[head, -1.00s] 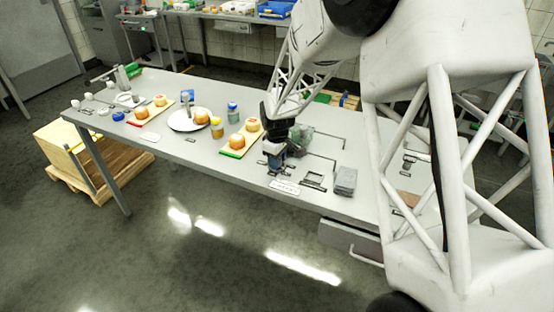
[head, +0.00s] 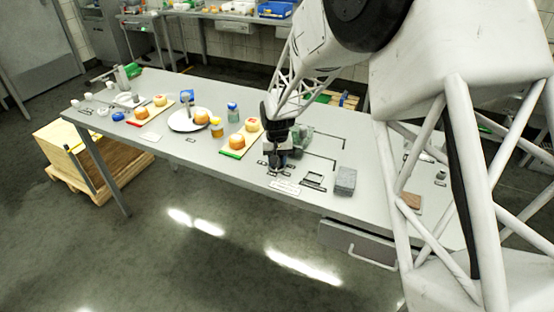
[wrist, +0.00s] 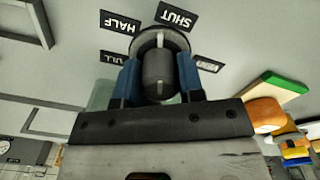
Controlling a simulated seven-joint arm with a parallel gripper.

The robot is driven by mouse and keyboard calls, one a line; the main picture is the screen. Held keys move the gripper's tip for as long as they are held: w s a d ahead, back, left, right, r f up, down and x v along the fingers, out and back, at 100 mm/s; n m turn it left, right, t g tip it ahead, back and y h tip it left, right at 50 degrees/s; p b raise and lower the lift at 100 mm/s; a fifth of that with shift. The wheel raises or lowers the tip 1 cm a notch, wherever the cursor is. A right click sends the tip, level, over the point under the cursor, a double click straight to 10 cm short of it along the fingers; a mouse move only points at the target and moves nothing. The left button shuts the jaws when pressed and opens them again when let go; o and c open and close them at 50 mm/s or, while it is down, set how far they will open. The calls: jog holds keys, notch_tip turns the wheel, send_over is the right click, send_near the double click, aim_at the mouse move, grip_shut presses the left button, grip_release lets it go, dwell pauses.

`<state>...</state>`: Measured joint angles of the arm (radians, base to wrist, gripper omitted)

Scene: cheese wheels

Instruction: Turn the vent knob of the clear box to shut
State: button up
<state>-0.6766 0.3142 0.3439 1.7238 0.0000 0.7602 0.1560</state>
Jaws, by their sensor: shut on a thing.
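In the wrist view my gripper (wrist: 159,78) is shut on a dark, rounded knob (wrist: 158,68), with a blue finger on each side. The knob stands on a round dial (wrist: 150,38). Labels lie around it: SHUT (wrist: 174,16) above and a little right, HALF (wrist: 120,22) upper left, and a partly covered one reading "ULL" (wrist: 112,58) at the left. In the head view my gripper (head: 277,165) is low over the table's front edge, beside the greenish clear box (head: 302,138). The knob is hidden there.
The grey table (head: 205,150) carries a board with cheese wheels (head: 237,141) left of my gripper and a white plate (head: 180,125) farther left. A grey block (head: 345,181) stands to the right. A flat label (head: 285,187) lies in front.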

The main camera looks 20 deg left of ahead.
jog(key=m, duration=0.3)
jog(key=shift+m, duration=0.3)
dwell(0.4)
jog(key=o, duration=0.9)
jog(key=shift+r, duration=0.15)
jog(key=shift+r, duration=3.8)
